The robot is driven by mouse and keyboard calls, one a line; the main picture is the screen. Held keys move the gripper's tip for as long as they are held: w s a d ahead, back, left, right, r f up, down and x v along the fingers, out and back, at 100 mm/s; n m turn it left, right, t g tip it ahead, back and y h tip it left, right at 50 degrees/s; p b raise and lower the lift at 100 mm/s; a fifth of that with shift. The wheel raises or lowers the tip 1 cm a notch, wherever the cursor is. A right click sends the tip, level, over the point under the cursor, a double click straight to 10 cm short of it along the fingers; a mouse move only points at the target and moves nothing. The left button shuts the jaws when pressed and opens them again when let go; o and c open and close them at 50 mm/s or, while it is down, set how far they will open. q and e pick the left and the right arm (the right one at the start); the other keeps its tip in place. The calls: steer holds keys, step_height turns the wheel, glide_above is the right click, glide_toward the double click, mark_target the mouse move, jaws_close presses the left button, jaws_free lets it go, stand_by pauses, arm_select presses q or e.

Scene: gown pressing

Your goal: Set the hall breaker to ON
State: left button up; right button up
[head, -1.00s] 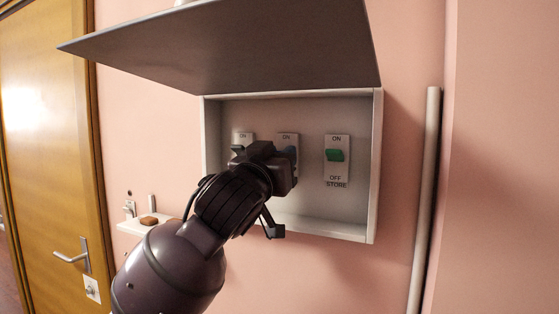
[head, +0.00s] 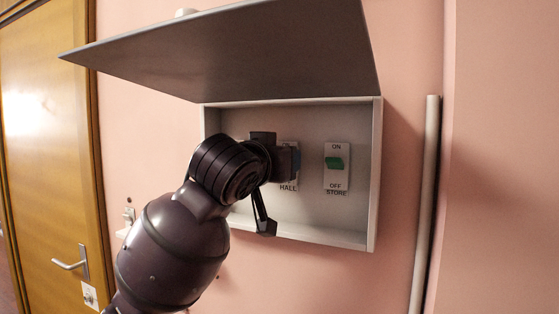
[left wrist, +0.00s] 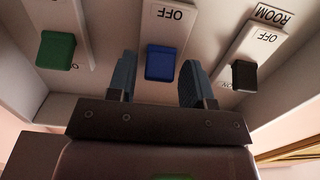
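The hall breaker shows in the head view as a white plate lettered HALL (head: 288,184), mostly covered by my left gripper (head: 290,162). In the left wrist view, which is upside down, its blue lever (left wrist: 163,62) sits between the two fingers of my left gripper (left wrist: 158,80). The fingers are spread, one on each side of the lever, with gaps visible. The word OFF shows on the plate beyond the lever; the ON end is hidden behind the gripper. I cannot tell for sure which way the lever is set. My right gripper is not in view.
The store breaker (head: 335,163) with a green lever is to the right. The room breaker's black lever (left wrist: 243,75) shows in the wrist view. The box's lid (head: 230,52) is raised above. A vertical pipe (head: 425,200) runs right of the box; a wooden door (head: 45,150) is at left.

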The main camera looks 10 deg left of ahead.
arm_select(q)
steer(key=shift+o, duration=0.5)
steer(key=b+v, duration=0.2)
steer(key=v, duration=0.8)
steer(key=shift+s+a, duration=0.15)
steer(key=shift+s, duration=0.25)
steer(key=w+a+f+n+g+y, duration=0.1)
steer(key=w+a+f, duration=0.15)
steer(key=f, duration=0.95)
steer(key=w+a+f+g+y, duration=0.1)
steer(key=a+f, duration=0.3)
steer(key=f, duration=0.8)
steer(key=w+a+f+n, duration=0.1)
steer(key=w+a+f, duration=0.15)
steer(key=f, duration=0.95)
steer(key=s+a+f+g+y, duration=0.1)
steer(key=s+a+f, duration=0.25)
steer(key=f, duration=0.55)
steer(key=s+a+f+y, duration=0.1)
steer(key=s+a+f, duration=0.1)
steer(key=s+f, duration=0.45)
steer(key=s+a+f+g, duration=0.1)
steer(key=s+f, duration=0.6)
steer(key=s+a+f+g+y+b, duration=0.1)
steer(key=s+a+f, duration=0.1)
steer(key=s+f, duration=0.6)
steer(key=shift+a+f+n+y, duration=0.2)
steer(key=shift+a+n+y, duration=0.1)
